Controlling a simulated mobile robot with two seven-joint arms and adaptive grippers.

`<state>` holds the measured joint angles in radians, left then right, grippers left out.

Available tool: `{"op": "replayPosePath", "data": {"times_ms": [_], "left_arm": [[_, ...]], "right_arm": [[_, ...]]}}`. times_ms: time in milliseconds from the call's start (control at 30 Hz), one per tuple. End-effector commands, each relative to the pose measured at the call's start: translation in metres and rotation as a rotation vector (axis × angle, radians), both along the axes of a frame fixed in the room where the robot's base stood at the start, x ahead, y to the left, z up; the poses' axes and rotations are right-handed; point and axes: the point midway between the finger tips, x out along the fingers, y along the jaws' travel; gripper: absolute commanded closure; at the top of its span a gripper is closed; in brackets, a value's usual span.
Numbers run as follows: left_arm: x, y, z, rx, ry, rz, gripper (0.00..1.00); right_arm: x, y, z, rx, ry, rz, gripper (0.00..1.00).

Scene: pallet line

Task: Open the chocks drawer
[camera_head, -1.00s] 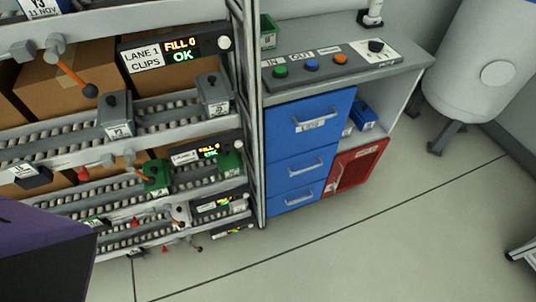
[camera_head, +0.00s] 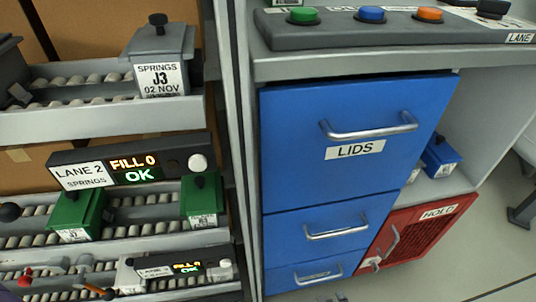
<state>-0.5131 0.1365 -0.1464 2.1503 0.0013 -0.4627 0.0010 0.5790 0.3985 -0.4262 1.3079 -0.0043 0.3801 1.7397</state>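A cabinet with three blue drawers stands in the middle of the head view. The top drawer (camera_head: 300,150) carries a LIDS label and a silver bar handle (camera_head: 370,130). The middle drawer (camera_head: 285,235) has a silver handle (camera_head: 337,230), and no label can be read on it. The bottom drawer (camera_head: 285,278) is partly in view at the lower edge, with its handle (camera_head: 318,276). All three look shut. No CHOCKS label can be read. Neither of my grippers can be made out.
A red HOLD door (camera_head: 415,235) is right of the lower drawers. A button panel (camera_head: 390,32) lies on the counter. Roller racks with a grey SPRINGS bin (camera_head: 160,75) and green bins (camera_head: 78,215) stand close at left. A blue bin (camera_head: 440,155) sits on the open shelf. Floor shows lower right.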

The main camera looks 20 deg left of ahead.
Motion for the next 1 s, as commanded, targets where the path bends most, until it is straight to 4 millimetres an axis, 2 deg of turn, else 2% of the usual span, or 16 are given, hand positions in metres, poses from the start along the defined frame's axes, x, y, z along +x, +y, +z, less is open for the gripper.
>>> {"op": "replayPosePath", "data": {"times_ms": [33,233,600,967,1000], "left_arm": [[0.003,-0.001,-0.006,-0.001,-0.001,0.0,1.0],[0.006,-0.002,-0.011,-0.002,-0.002,0.0,1.0],[0.003,-0.001,-0.03,-0.001,0.019,-0.011,1.0],[0.003,0.002,-0.03,0.004,0.019,-0.031,1.0],[0.003,0.002,-0.029,0.004,0.019,-0.031,1.0]], "right_arm": [[0.004,0.001,-0.007,0.012,0.002,0.003,0.83],[0.023,0.012,-0.009,0.032,0.001,0.004,0.83],[0.064,0.042,-0.02,0.029,0.003,0.003,0.83],[0.07,0.047,-0.02,0.027,0.002,0.003,0.83],[0.07,0.047,-0.02,0.027,0.002,0.003,0.86]]}}
